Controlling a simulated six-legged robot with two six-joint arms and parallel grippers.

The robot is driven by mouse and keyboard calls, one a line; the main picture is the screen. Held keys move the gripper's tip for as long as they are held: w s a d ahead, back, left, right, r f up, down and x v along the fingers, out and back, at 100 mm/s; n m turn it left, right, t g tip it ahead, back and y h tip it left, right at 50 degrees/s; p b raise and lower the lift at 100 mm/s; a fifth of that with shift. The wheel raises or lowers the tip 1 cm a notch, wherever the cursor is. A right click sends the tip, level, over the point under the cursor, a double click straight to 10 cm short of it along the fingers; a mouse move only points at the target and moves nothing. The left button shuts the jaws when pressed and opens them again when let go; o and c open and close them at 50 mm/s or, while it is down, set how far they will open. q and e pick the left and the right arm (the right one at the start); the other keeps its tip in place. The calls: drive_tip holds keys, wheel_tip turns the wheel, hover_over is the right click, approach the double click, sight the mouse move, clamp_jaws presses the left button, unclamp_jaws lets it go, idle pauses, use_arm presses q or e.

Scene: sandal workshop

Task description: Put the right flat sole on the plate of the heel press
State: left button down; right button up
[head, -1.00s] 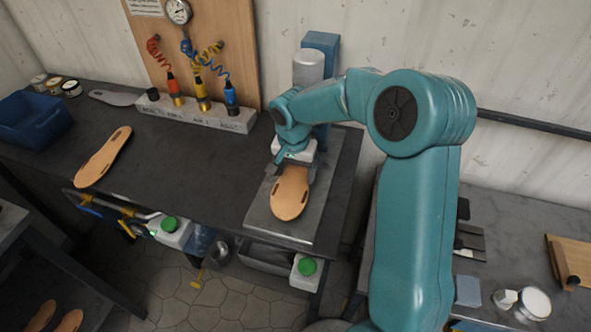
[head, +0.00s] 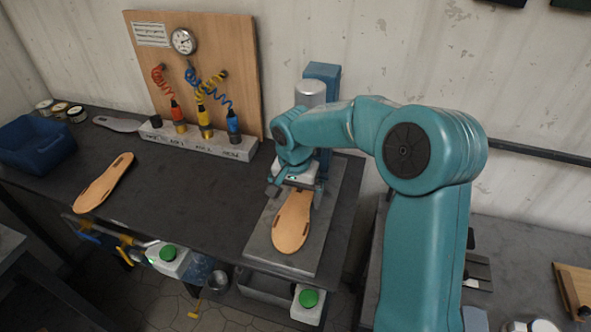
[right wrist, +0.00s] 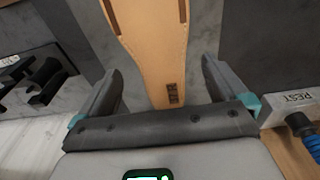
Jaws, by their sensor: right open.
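A tan flat sole (head: 292,222) lies on the grey plate (head: 258,238) of the heel press (head: 322,75), its rounded end toward the front edge. My right gripper (head: 296,190) is open over the sole's far end, with one finger on each side. In the right wrist view the sole (right wrist: 152,45) runs between the spread fingers, with a gap on both sides. The arm partly hides the press. A second tan flat sole (head: 104,183) lies on the bench at left. My left gripper is not in view.
A labelled block (head: 200,141) with coloured tools and coiled hoses stands left of the press. A blue bin (head: 38,145) and small tins (head: 60,108) are at far left. Green buttons (head: 309,299) sit below the bench's front edge. The middle of the bench is clear.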

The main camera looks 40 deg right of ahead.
wheel_tip(320, 180, up, 14)
drive_tip(key=a, duration=0.1)
drive_tip(key=shift+s+f, duration=0.25)
